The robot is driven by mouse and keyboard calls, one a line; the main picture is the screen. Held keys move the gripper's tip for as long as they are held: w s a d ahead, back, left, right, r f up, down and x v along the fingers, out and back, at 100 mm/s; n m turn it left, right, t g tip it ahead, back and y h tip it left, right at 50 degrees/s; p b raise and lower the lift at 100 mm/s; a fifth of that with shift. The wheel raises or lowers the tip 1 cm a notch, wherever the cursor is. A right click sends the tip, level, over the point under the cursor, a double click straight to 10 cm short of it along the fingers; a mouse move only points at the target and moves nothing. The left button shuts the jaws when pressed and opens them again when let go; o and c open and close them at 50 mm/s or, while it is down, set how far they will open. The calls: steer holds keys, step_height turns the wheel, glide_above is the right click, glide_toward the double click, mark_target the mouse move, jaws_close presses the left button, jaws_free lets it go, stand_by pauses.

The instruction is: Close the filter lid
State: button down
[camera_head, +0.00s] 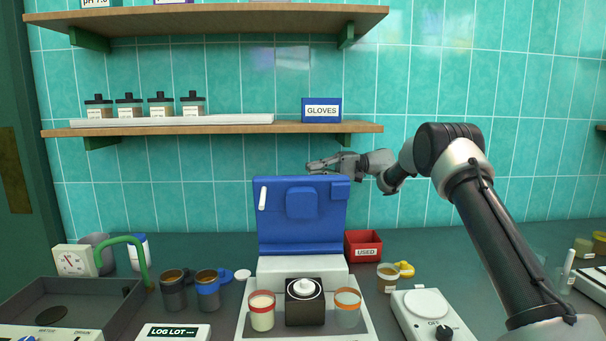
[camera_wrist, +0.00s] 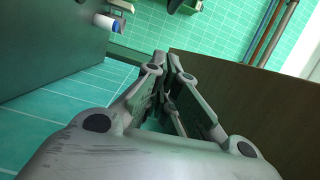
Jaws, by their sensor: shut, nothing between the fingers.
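The blue filter lid (camera_head: 275,225) stands raised, nearly upright, at the back of a pale grey unit (camera_head: 303,266) in the middle of the counter. It has a white strip on its upper left and a square raised block in its middle. My gripper (camera_head: 310,167) is shut and empty just above the lid's top edge, reaching in from the right and pointing left. I cannot tell whether it touches the lid. In the wrist view the closed fingertips (camera_wrist: 167,58) meet with nothing between them. The lid is not recognisable in the wrist view.
A wooden shelf (camera_head: 230,129) with a GLOVES box (camera_head: 321,110) hangs above my gripper. In front of the unit stand a red-ringed cup (camera_head: 262,313), a black block (camera_head: 305,310) and an orange-ringed cup (camera_head: 347,311). A red USED bin (camera_head: 363,247) is right of the lid.

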steer(key=s+a, duration=0.4)
steer(key=s, duration=0.1)
steer(key=shift+f, duration=0.15)
steer(key=shift+s, duration=0.1)
stand_by(0.3)
